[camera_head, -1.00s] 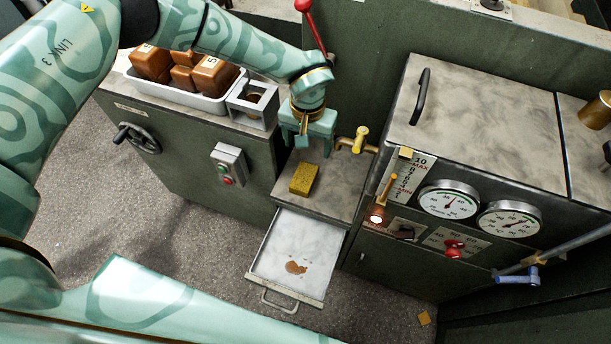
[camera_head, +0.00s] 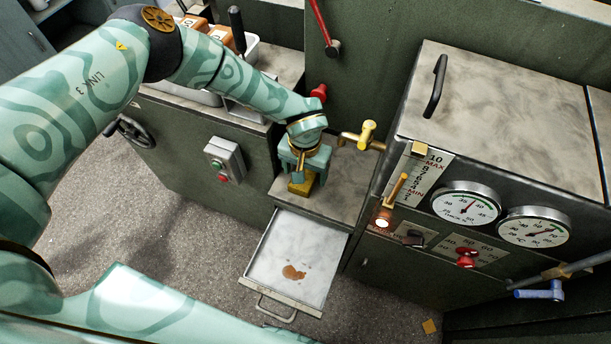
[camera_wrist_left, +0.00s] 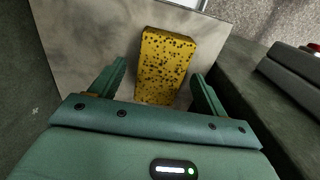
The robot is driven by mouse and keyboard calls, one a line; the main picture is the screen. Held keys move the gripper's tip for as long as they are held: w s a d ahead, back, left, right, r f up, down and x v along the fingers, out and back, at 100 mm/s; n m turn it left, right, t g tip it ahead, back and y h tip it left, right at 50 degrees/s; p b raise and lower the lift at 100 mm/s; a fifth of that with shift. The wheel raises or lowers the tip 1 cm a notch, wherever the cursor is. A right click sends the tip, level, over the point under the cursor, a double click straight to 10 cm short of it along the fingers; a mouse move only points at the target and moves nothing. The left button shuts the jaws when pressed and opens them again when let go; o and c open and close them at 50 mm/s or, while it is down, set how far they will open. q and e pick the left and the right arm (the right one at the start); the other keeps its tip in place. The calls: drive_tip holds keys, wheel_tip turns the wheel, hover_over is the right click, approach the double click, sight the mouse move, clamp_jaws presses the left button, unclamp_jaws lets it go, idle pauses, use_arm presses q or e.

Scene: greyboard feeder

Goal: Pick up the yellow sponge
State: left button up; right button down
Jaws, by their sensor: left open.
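The yellow sponge (camera_head: 301,187) lies on a grey ledge (camera_head: 342,182) above the open drawer. My left gripper (camera_head: 300,180) is over the sponge in the head view and hides much of it. In the left wrist view the sponge (camera_wrist_left: 166,66) shows dark pores and lies between and ahead of the two fingers of my open left gripper (camera_wrist_left: 160,84). A gap shows on each side, so the fingers look apart from it. My right gripper does not show.
A pulled-out drawer (camera_head: 258,262) with a brown stain is in front of the ledge. A brass tap (camera_head: 365,134) sticks out right of the gripper. A gauge cabinet (camera_head: 480,105) stands at the right. A button box (camera_head: 224,159) is at the left.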

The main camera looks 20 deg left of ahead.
use_arm(q)
drive_tip(key=shift+r, duration=0.1)
drive_tip(key=c, duration=1.1)
